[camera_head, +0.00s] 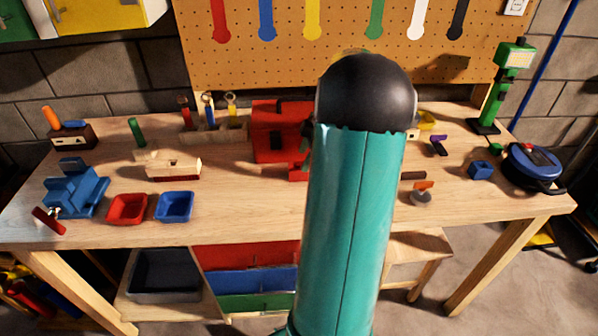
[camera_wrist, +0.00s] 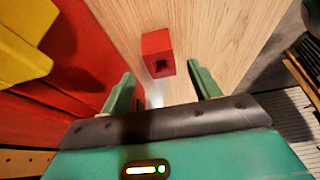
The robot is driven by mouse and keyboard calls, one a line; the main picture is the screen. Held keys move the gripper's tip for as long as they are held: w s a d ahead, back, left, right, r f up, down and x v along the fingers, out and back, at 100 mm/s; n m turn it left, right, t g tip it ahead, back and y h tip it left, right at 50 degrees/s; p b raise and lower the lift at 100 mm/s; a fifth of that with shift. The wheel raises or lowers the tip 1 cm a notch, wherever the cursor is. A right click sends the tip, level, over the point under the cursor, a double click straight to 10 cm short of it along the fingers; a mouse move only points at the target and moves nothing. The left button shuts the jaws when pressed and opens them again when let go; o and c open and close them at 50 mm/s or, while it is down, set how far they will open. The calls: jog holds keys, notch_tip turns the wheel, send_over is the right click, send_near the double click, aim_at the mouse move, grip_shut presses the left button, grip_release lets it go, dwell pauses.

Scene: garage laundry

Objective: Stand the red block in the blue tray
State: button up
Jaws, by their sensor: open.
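The red block (camera_wrist: 157,54) lies on the wooden bench top in the wrist view, with a dark square hole in its near face. My gripper (camera_wrist: 162,88) is open, its two green fingers apart, with the block ahead of them and nothing between the tips. In the head view my teal arm hides the gripper and probably the block. The blue tray (camera_head: 174,207) sits empty near the front edge of the bench at left, just right of a red tray (camera_head: 127,209).
A red toolbox (camera_head: 277,130) stands mid-bench, left of my arm. A blue stand (camera_head: 78,190), a wooden piece (camera_head: 173,167) and a tool rack (camera_head: 213,133) occupy the left half. A blue cube (camera_head: 480,169) and cable reel (camera_head: 533,168) are at right. Bench right of the blue tray is clear.

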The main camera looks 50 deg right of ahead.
aim_at(298, 167)
jog(key=x, duration=0.5)
jog(key=shift+w+a+f, duration=0.1)
jog(key=shift+a+f, duration=0.05)
jog(key=c, duration=1.1)
jog(key=shift+c, duration=0.2)
